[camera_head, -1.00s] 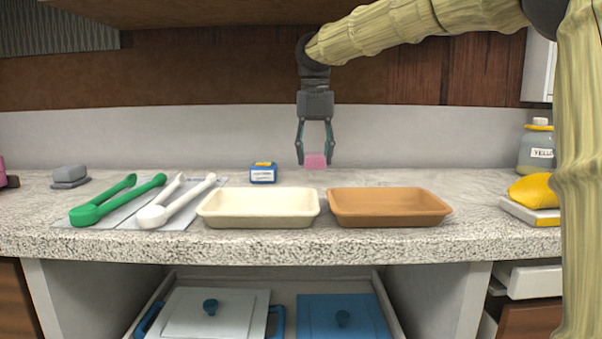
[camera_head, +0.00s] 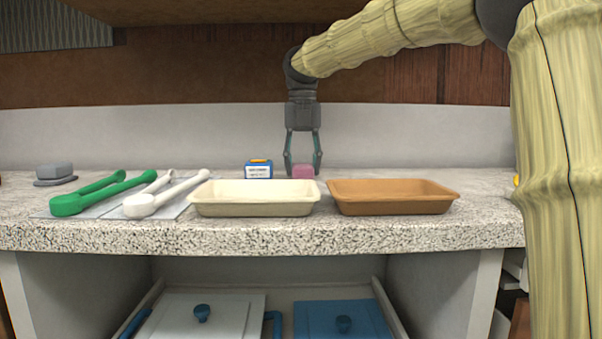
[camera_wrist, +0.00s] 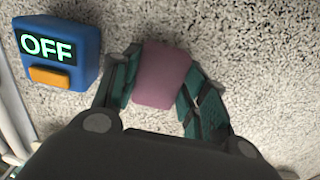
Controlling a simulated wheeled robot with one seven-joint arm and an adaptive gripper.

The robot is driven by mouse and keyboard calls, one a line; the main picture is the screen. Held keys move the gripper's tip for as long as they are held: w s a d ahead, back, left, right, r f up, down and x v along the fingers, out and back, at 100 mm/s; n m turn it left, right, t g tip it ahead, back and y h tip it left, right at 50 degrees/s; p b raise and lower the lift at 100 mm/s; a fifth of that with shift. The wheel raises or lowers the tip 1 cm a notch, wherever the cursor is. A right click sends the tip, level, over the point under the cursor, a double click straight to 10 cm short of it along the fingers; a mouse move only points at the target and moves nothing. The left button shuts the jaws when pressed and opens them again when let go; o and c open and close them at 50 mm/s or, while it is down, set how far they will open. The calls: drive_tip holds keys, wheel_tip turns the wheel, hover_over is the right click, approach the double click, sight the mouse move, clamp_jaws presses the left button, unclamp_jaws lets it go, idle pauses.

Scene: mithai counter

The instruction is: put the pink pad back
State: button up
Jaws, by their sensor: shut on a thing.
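The pink pad (camera_head: 303,172) is between the fingers of my gripper (camera_head: 303,170), low over the counter behind the gap between two trays. It also shows in the wrist view (camera_wrist: 162,76), with a dark green finger along each side. My gripper (camera_wrist: 160,88) is shut on it. I cannot tell whether the pad touches the counter. A small blue box (camera_head: 259,170) with an orange button stands just left of my gripper; in the wrist view the box (camera_wrist: 58,50) reads OFF.
A cream tray (camera_head: 254,208) and a brown tray (camera_head: 392,208) stand in front of my gripper. Green tongs (camera_head: 100,196) and white tongs (camera_head: 160,198) lie at left, with a grey block (camera_head: 54,172) behind.

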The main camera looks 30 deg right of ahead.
sight(302, 164)
idle(0.3)
drive_tip(key=o, duration=1)
drive_tip(key=shift+r+p, duration=2.15)
drive_tip(key=shift+r, duration=1.65)
